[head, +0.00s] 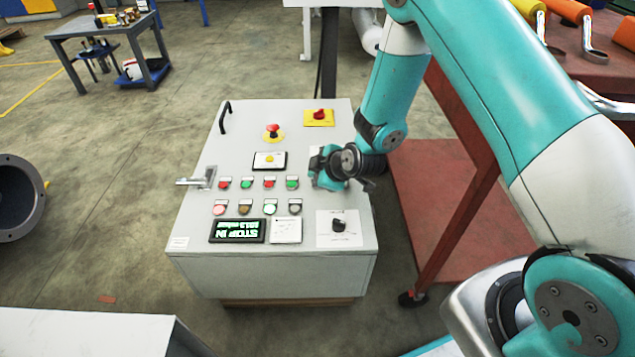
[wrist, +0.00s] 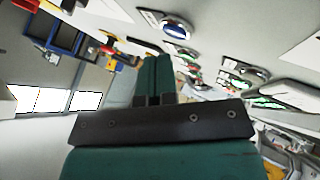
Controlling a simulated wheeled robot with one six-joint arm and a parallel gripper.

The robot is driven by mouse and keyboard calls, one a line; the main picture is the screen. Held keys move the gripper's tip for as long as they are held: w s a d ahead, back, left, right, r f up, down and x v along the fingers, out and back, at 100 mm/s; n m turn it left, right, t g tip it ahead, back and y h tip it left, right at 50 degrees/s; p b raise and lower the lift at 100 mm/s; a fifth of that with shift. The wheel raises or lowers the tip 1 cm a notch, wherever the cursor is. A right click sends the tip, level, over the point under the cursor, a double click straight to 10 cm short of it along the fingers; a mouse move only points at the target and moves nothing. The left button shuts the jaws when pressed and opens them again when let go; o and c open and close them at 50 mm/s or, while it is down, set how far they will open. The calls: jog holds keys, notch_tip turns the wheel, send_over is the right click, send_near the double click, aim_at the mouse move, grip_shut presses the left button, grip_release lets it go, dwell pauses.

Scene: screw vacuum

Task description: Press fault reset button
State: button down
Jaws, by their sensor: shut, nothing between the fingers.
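The grey control cabinet (head: 195,245) has a sloped panel with two rows of small round buttons. The upper row is red and green. The lower row has a reddish button (head: 220,208), an amber one (head: 245,206), a pale green one (head: 270,207) and a dark one (head: 295,207). Their labels are too small to read, so I cannot tell which is fault reset. A blue button (wrist: 174,29) shows beyond the fingers in the wrist view. My gripper (head: 317,174) is just right of the upper row, apparently above the panel. Its teal fingers (wrist: 153,78) are together and empty.
The panel also has a red emergency stop (head: 273,131), a red switch on yellow (head: 319,115), a lit display (head: 237,230), a black knob (head: 338,226) and a side handle (head: 198,180). A red stand (head: 430,185) stands close on the right. Open floor lies left.

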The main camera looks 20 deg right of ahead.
dwell(0.8)
jog(key=shift+f+b, duration=0.45)
jog(key=shift+f+b, duration=0.35)
jog(key=shift+f, duration=0.05)
dwell(0.5)
dwell(0.3)
jog(key=shift+r+p, duration=0.6)
jog(key=shift+r, duration=0.25)
jog(key=shift+r, duration=0.15)
notch_tip(320, 180, up, 5)
jog(key=p, duration=0.3)
jog(key=shift+p, duration=0.4)
